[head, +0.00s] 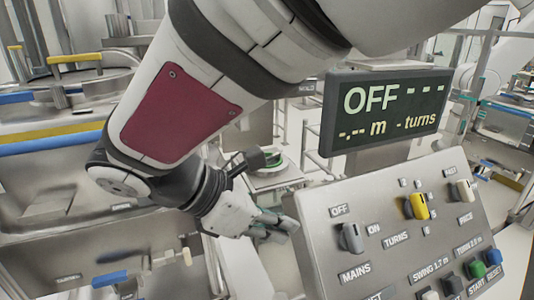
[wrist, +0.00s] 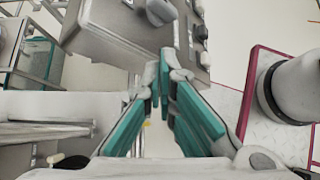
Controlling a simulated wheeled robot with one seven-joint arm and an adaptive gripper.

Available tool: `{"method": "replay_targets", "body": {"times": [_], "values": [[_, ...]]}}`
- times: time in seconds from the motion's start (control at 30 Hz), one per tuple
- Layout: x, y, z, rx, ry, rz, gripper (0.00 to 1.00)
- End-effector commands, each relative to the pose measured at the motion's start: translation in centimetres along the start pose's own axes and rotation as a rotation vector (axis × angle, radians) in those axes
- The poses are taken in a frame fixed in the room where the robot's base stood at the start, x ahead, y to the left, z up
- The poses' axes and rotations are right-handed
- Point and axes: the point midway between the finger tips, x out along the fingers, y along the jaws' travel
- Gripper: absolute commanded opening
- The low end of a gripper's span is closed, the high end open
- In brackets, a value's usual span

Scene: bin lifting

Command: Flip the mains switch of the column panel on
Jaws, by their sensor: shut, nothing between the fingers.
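The column panel (head: 330,280) is a sloped grey metal box at the lower right of the head view. Its mains switch (head: 351,238) is a grey rotary knob above the MAINS label, between the OFF and ON labels. The display (head: 385,108) above the panel reads OFF. My gripper (head: 291,224) is at the panel's left edge, left of the switch and apart from it. In the wrist view my gripper's teal-padded fingers (wrist: 163,75) are shut and empty. A grey knob (wrist: 160,12) shows at the top there; I cannot tell whether it is the mains switch.
A yellow TURNS knob (head: 417,206) and a pale PACE knob (head: 464,191) stand right of the switch. Benches with blue and yellow rails (head: 60,142) fill the left.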

Motion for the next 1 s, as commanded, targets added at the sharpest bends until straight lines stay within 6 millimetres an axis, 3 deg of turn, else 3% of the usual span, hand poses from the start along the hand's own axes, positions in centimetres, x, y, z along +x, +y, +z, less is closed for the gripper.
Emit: {"method": "replay_targets", "body": {"times": [0.27,0.8,1.0], "values": [[0.8,0.0,0.0,0.002,0.000,-0.002,0.00],[10.5,-0.1,0.0,0.002,0.001,-0.006,0.00],[12.2,-0.1,2.1,0.004,0.002,-0.002,0.00]]}}
